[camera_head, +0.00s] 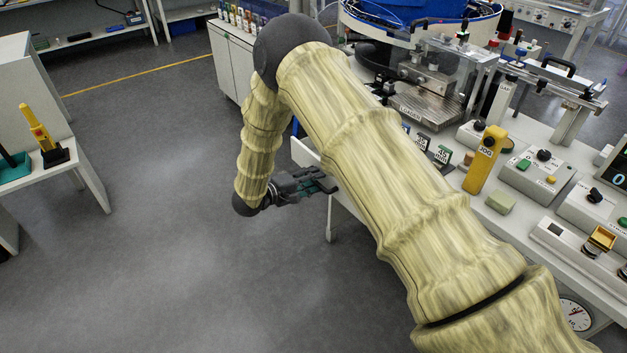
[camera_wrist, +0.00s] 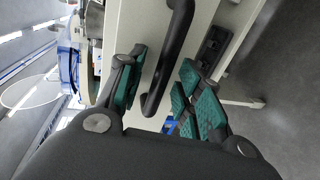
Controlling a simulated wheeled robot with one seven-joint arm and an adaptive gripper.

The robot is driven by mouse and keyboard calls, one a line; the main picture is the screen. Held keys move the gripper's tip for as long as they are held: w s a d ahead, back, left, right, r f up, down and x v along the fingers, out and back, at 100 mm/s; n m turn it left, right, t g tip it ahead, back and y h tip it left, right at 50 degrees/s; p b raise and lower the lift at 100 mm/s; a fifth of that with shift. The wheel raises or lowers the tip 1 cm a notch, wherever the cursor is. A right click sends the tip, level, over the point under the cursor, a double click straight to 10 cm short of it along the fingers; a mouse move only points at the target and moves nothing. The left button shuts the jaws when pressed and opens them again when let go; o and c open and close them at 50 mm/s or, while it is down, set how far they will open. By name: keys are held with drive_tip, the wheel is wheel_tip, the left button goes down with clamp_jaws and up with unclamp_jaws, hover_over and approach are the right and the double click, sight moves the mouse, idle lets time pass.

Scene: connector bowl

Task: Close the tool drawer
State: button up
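The tool drawer shows in the wrist view as a white front (camera_wrist: 133,28) with a long black bar handle (camera_wrist: 171,58). My gripper (camera_wrist: 163,97) has its teal-padded fingers apart, with the handle's end between them and a gap visible to the right finger. I cannot tell whether a finger touches the handle. In the head view my gripper (camera_head: 322,183) is at the left side of the workbench, beside a white panel (camera_head: 303,152) that seems to be part of the drawer. My arm hides most of the drawer there, so how far it stands out is unclear.
The workbench (camera_head: 480,217) on the right carries a yellow pendant (camera_head: 484,160), several control boxes and a metal machine. A small white table (camera_head: 85,165) stands at the left. The grey floor (camera_head: 150,250) between them is clear.

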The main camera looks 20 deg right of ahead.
drive_tip(key=shift+d, duration=0.2)
clamp_jaws()
drive_tip(key=r+x, duration=0.1)
drive_tip(key=x, duration=0.5)
drive_tip(key=r+p+x, duration=0.1)
drive_tip(key=x, duration=0.4)
drive_tip(key=r+x, duration=0.1)
drive_tip(key=x, duration=0.5)
drive_tip(key=shift+w+d+r, duration=0.2)
drive_tip(key=shift+d, duration=0.5)
drive_tip(key=shift+w+d+r, duration=0.15)
drive_tip(key=shift+w+d, duration=0.15)
drive_tip(key=shift+d, duration=0.45)
